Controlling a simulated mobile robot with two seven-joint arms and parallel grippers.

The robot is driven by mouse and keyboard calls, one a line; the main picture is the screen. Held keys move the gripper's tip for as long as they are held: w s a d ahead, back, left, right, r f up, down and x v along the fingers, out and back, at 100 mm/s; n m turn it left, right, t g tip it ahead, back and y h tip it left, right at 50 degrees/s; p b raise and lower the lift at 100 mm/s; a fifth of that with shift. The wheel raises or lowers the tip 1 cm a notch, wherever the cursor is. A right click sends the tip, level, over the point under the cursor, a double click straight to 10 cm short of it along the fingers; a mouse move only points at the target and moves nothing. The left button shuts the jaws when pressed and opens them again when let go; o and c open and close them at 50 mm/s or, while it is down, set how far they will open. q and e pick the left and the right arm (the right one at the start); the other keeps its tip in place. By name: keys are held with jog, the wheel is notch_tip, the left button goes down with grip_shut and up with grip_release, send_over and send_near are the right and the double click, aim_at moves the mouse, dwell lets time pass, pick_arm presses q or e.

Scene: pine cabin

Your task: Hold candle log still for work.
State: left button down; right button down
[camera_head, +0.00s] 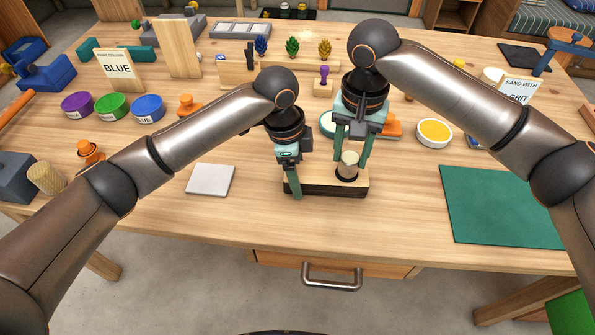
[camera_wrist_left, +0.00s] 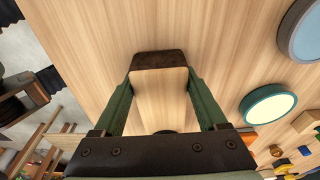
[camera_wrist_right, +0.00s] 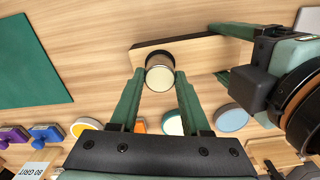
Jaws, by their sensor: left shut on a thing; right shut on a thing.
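The candle log (camera_head: 322,189), a pale wooden block with dark bark sides, lies near the table's front edge. My left gripper (camera_head: 293,183) is shut across its left end. The left wrist view shows a finger on each side of the log (camera_wrist_left: 160,92). A cream candle-like cylinder (camera_head: 348,165) stands upright at the log's right end, in a dark round socket. My right gripper (camera_head: 351,161) reaches down from above and is shut on this cylinder. In the right wrist view the cylinder (camera_wrist_right: 160,75) sits between the fingertips, and the log (camera_wrist_right: 212,50) extends beyond it.
A white square tile (camera_head: 211,180) lies left of the log and a green mat (camera_head: 503,206) lies right. Bowls, including a yellow-filled one (camera_head: 434,132), and a BLUE sign (camera_head: 117,70) stand further back. Bare tabletop lies between log and mat.

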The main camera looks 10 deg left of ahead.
jog(key=shift+f, duration=0.15)
dwell(0.5)
jog(key=shift+f, duration=0.8)
jog(key=shift+f, duration=0.2)
jog(key=shift+c, duration=1.4)
grip_release()
notch_tip(320, 180, up, 12)
pick_arm(q)
grip_release()
